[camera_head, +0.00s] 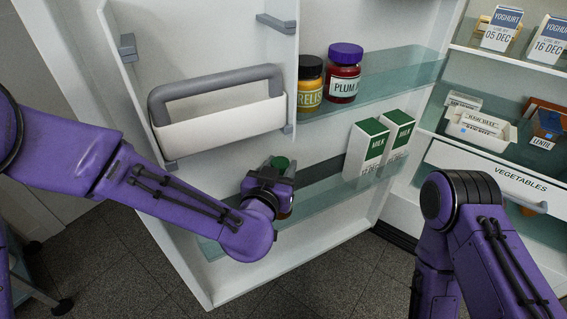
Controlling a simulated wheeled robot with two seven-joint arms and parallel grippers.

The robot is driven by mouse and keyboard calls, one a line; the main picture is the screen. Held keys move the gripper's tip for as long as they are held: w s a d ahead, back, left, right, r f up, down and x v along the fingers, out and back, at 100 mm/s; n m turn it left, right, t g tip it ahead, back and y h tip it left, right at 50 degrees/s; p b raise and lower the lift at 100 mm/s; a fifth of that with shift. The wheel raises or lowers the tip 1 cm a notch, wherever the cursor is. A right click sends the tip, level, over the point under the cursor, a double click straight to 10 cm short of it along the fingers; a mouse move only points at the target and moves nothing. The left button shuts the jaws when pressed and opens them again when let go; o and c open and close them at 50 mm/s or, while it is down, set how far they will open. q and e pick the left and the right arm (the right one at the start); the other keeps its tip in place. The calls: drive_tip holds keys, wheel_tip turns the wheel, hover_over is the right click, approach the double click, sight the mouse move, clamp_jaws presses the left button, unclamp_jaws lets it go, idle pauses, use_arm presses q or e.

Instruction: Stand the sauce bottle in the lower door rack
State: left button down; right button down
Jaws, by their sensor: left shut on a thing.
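The sauce bottle (281,162) shows its green cap above my left gripper; most of its body is hidden behind the gripper. My left gripper (273,186) is shut on the bottle, which looks roughly upright. The lower door rack (324,203) is a greenish see-through shelf on the open fridge door. The gripper and bottle are in front of or over its left part; I cannot tell whether the bottle touches the rack. My right arm shows at the right, but its gripper is out of view.
Two milk cartons (367,148) stand in the right part of the lower rack. A relish jar (310,84) and a plum jar (344,75) stand on the upper rack (395,72). A white bin with a grey handle (220,124) is at the door's left. Fridge shelves are at right.

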use_arm(q)
drive_tip(key=shift+d, duration=0.25)
drive_tip(key=shift+f, duration=0.1)
drive_tip(key=shift+f, duration=0.15)
drive_tip(key=c, duration=0.9)
unclamp_jaws()
